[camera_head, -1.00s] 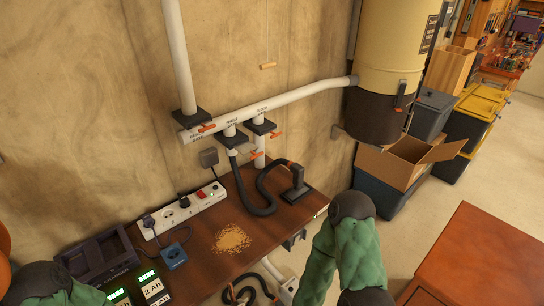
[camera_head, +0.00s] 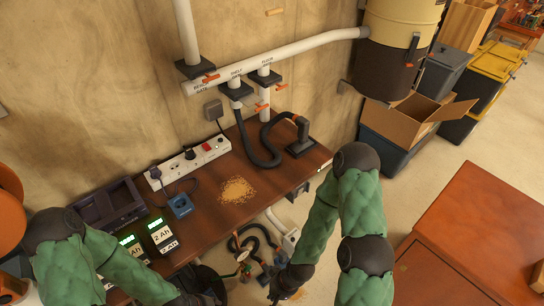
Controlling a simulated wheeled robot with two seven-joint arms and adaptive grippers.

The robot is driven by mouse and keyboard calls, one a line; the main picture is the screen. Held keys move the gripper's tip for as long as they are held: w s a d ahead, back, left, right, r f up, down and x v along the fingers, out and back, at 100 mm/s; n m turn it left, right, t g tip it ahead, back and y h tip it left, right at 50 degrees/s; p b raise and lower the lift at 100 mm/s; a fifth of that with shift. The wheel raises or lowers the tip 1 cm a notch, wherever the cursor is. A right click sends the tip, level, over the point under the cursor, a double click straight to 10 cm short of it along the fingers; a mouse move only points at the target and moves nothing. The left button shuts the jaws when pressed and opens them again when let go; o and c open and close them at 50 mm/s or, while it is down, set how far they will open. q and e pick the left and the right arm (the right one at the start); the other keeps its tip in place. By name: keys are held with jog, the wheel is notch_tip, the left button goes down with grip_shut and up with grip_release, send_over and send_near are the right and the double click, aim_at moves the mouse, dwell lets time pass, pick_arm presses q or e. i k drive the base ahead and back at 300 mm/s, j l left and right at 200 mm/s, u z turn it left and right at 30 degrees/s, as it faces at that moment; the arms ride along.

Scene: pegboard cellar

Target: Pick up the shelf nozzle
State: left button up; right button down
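The shelf nozzle (camera_head: 300,140) is a dark, upright piece with a flat foot. It stands on the right end of the brown wall shelf (camera_head: 215,222), on the end of a black hose (camera_head: 262,158) that runs from the pipe marked SHELF. My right gripper (camera_head: 272,284) is low, in front of and below the shelf, well apart from the nozzle. Its small dark fingers look parted, with nothing seen between them. My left gripper (camera_head: 205,292) is at the bottom edge, dark and partly cut off; its fingers are not clear.
The shelf also holds a power strip (camera_head: 188,165), a blue plug (camera_head: 180,205), sawdust (camera_head: 237,190), a dark tray (camera_head: 108,207) and chargers (camera_head: 160,235). Another hose (camera_head: 255,238) hangs below. An orange-brown cabinet (camera_head: 465,240) is at right, with an open carton (camera_head: 405,120) behind it.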

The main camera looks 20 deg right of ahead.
aim_at(304, 143)
jog(key=i+l+u, duration=0.1)
jog(key=l+u, duration=0.15)
jog(key=l, duration=0.7)
jog(key=l+u, duration=0.3)
jog(key=l, duration=0.6)
jog(key=i, duration=0.05)
